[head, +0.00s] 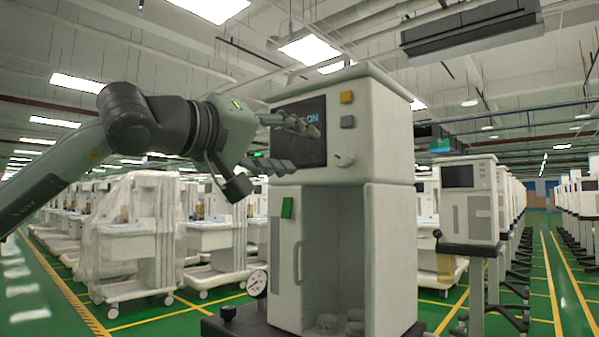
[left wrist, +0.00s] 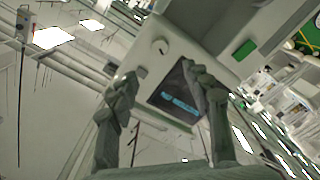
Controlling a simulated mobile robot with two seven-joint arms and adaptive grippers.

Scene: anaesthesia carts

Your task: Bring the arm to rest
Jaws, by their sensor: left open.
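My left arm comes in from the left. My left gripper (head: 303,149) is open and empty, with its fingers spread in front of the cart's dark screen (head: 290,115). The screen with blue lettering also shows between the two fingers in the left wrist view (left wrist: 180,97). The anaesthesia cart (head: 390,130) stands upright behind the gripper. Its front has a yellow button (head: 347,97), a grey button (head: 347,122) and a white knob (head: 344,160). I cannot tell whether the fingers touch the cart's front. My right gripper is not in view.
A green label (head: 287,208) and a round gauge (head: 257,283) sit low on the cart. Plastic-wrapped carts (head: 135,225) stand at the left, and more carts (head: 469,205) line the right. A clear green aisle (head: 545,270) runs at far right.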

